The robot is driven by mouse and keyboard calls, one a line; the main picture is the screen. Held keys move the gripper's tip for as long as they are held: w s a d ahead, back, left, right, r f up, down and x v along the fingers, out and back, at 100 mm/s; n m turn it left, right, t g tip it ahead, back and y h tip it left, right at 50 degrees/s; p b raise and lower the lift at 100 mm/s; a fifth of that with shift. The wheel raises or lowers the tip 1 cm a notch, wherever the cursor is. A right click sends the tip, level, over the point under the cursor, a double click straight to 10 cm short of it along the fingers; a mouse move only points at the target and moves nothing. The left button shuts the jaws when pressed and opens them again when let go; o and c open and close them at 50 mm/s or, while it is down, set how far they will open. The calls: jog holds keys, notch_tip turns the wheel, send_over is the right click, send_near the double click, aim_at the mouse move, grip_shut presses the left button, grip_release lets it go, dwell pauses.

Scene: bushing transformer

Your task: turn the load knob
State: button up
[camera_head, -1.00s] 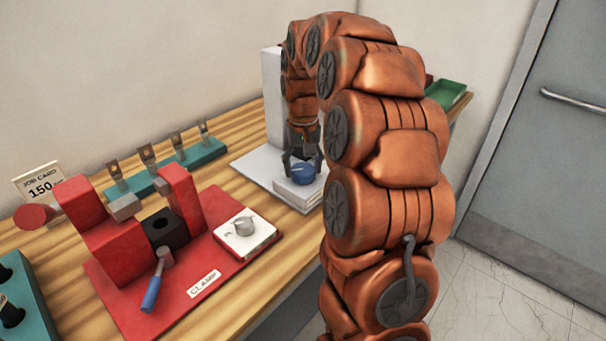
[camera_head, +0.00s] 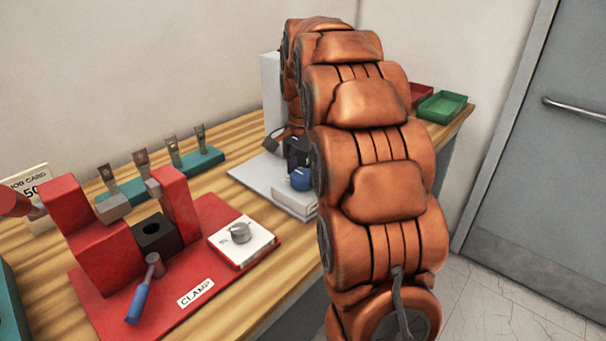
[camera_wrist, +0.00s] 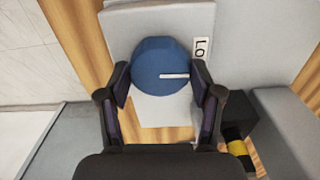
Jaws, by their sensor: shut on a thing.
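The load knob is a blue round knob (camera_head: 300,180) with a white pointer line, on the low front block of a grey-white stand (camera_head: 262,176) at the back right of the bench. In the wrist view the knob (camera_wrist: 163,67) is at top centre, its white line pointing right, beside a label (camera_wrist: 202,46) reading "LO", the rest cut off or hidden. My gripper (camera_wrist: 160,88) has one finger on each side of the knob's near part and is shut on it. In the head view my arm hides part of the stand and most of the gripper.
A red clamp fixture (camera_head: 215,225) with a blue-handled lever (camera_head: 140,300) and a white block with a grey knob (camera_head: 241,236) stands left. A teal rack (camera_head: 130,192) is behind it. Green (camera_head: 442,106) and red trays lie at the far right.

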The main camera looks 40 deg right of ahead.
aim_at(303, 175)
jog(key=m, duration=0.4)
jog(key=shift+m, duration=0.4)
dwell(0.4)
jog(key=o, duration=1.1)
jog(key=shift+o, duration=0.2)
jog(key=shift+r, duration=0.1)
jog(key=shift+r, duration=3.65)
